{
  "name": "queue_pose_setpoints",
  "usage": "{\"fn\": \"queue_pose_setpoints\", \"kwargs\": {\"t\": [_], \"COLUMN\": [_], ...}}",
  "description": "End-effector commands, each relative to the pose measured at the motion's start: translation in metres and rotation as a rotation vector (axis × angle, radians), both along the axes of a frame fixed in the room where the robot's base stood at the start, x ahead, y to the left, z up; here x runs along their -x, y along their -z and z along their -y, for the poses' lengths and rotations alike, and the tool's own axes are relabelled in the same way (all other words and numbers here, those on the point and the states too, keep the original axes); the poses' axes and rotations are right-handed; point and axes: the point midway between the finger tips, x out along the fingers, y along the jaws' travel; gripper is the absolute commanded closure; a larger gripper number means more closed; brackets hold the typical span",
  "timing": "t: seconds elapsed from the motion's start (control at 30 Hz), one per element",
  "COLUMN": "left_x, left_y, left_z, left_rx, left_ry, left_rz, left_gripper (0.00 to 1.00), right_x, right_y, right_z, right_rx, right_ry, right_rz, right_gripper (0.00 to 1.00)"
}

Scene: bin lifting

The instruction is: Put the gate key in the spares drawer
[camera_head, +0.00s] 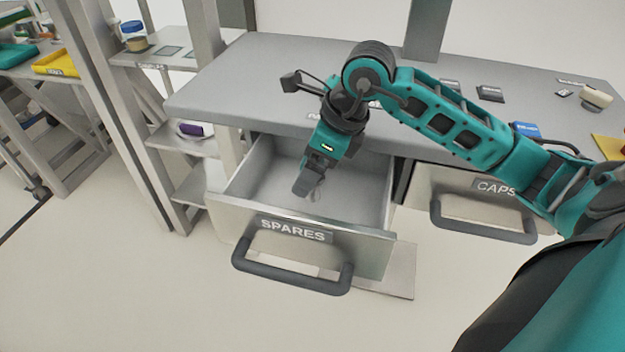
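The spares drawer (345,254), labelled SPARES, is pulled open below the grey workbench. Its visible inside looks bare. My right arm comes in from the right over the bench, and its gripper (308,187) points down into the drawer's open space. The fingertips are small and dark, seen from behind, so I cannot tell whether they are open or shut. A faint thin outline shows beside the fingertips; I cannot tell what it is. I cannot make out the gate key anywhere. My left gripper is out of view.
The caps drawer (468,207) is to the right under the workbench (240,85). Small dark items and a blue item (526,129) lie on the bench's right part. A metal shelf rack (175,60) stands at left, with a yellow tray (58,64) beyond.

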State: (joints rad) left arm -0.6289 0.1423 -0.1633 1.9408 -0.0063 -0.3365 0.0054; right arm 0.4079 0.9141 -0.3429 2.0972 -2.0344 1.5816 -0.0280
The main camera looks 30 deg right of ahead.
Motion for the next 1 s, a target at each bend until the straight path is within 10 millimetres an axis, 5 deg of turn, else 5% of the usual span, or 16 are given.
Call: {"fn": "queue_pose_setpoints", "kwargs": {"t": [0.3,0.67,0.7,0.83,1.0], "left_x": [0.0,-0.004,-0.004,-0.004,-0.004], "left_y": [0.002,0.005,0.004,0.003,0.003], "left_z": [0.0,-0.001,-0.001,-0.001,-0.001], "left_rx": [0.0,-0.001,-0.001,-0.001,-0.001], "left_ry": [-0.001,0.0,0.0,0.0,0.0], "left_rz": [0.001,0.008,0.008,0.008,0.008], "left_gripper": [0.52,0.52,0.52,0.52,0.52], "right_x": [0.0,0.0,0.0,0.0,0.0], "right_y": [0.037,0.042,0.041,0.04,0.04], "right_z": [0.0,0.0,0.0,0.0,0.0], "right_rx": [-0.001,0.0,0.0,0.0,0.0], "right_ry": [0.0,-0.001,0.0,0.0,0.0], "right_rz": [-0.001,0.002,0.0,0.0,0.0], "right_gripper": [0.54,0.54,0.12,0.0,0.0]}}
